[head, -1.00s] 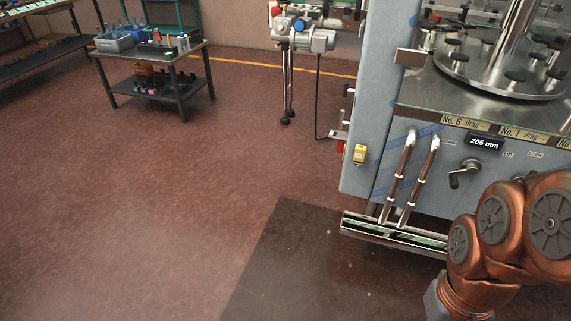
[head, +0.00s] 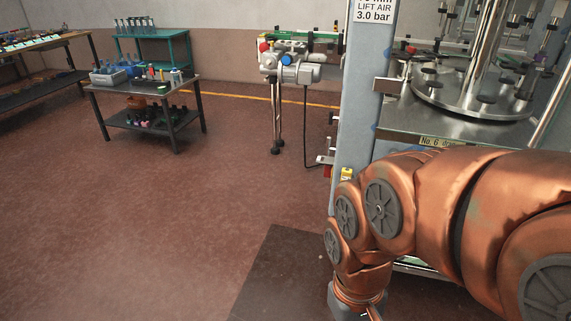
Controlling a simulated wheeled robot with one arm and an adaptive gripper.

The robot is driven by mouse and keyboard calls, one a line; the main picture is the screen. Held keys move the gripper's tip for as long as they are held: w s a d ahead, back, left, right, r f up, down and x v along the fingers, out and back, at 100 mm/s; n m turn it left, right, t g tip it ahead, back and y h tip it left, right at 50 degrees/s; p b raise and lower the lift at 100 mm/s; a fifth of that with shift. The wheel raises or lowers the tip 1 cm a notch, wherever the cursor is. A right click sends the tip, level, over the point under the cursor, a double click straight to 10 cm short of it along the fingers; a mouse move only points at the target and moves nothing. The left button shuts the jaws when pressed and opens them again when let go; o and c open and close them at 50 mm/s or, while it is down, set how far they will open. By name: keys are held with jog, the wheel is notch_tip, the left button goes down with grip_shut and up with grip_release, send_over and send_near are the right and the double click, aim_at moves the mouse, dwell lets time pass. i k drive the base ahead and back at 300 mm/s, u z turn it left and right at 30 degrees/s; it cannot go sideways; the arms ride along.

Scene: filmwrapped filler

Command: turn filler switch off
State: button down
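The filler (head: 357,110) is the tall grey-blue machine at the right, with a steel turntable (head: 470,95) on top. A small yellow box (head: 347,174) shows low on its left corner, just above my copper-coloured arm. A red part (head: 327,171) sits beside the box. I cannot tell whether either is the filler switch, or its position. My arm covers most of the machine's front panel. The arm bends down to a grey part at the bottom edge. The gripper's fingers are not visible.
A grey table (head: 185,82) with bottles and a bin stands farther left. A dark mat (head: 275,275) lies at the filler's foot. The red-brown floor at left is clear.

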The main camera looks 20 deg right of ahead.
aim_at(327, 169)
jog(key=u, duration=0.3)
jog(key=i, duration=0.8)
jog(key=z, duration=0.55)
jog(key=i, duration=1)
jog(key=z, duration=0.5)
jog(key=k, duration=0.45)
jog(key=u, duration=1.4)
jog(key=i, duration=0.9)
jog(key=z, duration=0.15)
